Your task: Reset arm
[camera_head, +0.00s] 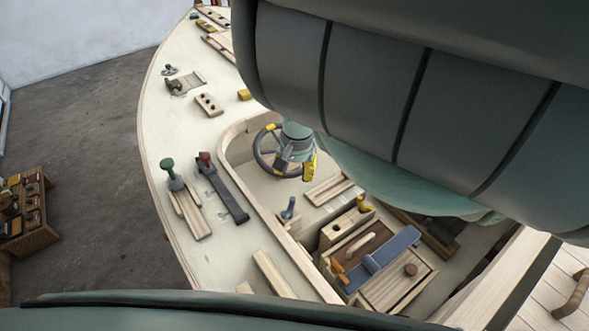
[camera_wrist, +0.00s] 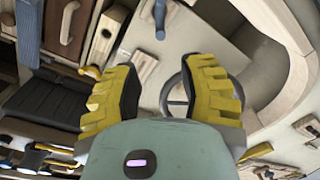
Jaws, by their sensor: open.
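My gripper (camera_head: 302,166) hangs in the cockpit of the plywood hull in the head view, close to a dark steering wheel (camera_head: 264,150). In the wrist view my gripper (camera_wrist: 165,92) shows two yellow ridged fingers set wide apart, with nothing held between them. The wheel (camera_wrist: 172,88) shows behind and between the fingers; I cannot tell whether they touch it. My arm covers the upper right of the head view and hides part of the hull there.
The pale deck (camera_head: 165,130) carries a green-knobbed lever (camera_head: 168,168) and a dark lever (camera_head: 228,190). A wooden box with a blue bar (camera_head: 385,250) stands in the cockpit. A wooden crate (camera_head: 25,220) stands on the floor at left. The grey floor (camera_head: 95,130) is mostly clear.

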